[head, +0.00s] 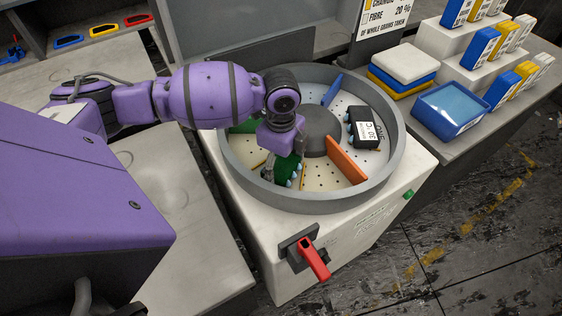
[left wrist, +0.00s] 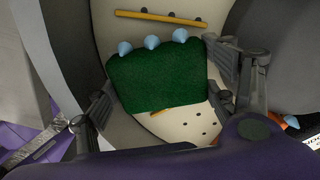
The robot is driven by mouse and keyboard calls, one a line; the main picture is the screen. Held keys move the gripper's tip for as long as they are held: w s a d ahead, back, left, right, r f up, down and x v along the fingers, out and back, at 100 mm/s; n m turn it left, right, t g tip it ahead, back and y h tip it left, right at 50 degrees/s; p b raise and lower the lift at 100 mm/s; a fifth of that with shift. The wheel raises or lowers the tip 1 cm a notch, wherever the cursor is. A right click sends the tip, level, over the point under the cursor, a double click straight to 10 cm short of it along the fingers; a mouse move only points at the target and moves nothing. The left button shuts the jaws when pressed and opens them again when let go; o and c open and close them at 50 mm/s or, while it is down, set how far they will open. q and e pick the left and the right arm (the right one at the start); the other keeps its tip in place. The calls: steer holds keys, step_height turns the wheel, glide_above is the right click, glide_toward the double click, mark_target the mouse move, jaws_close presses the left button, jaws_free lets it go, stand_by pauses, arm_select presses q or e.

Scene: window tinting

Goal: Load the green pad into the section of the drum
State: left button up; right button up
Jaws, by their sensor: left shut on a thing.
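The round grey drum (head: 392,165) has a pale perforated floor, a dark hub (head: 320,130) and coloured dividers that split it into sections. My left gripper (head: 284,166) reaches down into the drum's near left part, shut on the green pad (head: 288,172). In the left wrist view the fingers grip the pad (left wrist: 155,82) from two sides, and pale blue cones stick out along one edge. The pad is over the perforated floor beside a yellow divider (left wrist: 160,17); I cannot tell if it touches the floor. My right gripper is not in view.
A black labelled block (head: 368,131), an orange divider (head: 346,160), a blue divider (head: 333,89) and another green piece (head: 243,126) are in the drum. A red lever (head: 314,259) juts from the white housing. A blue tray (head: 450,107) and stacked pads (head: 404,62) stand right.

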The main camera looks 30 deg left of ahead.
mark_target(281, 164)
arm_select(q)
steer(key=shift+f, duration=0.45)
steer(key=o, duration=1.3)
steer(key=shift+r, duration=0.1)
step_height(281, 164, up, 12)
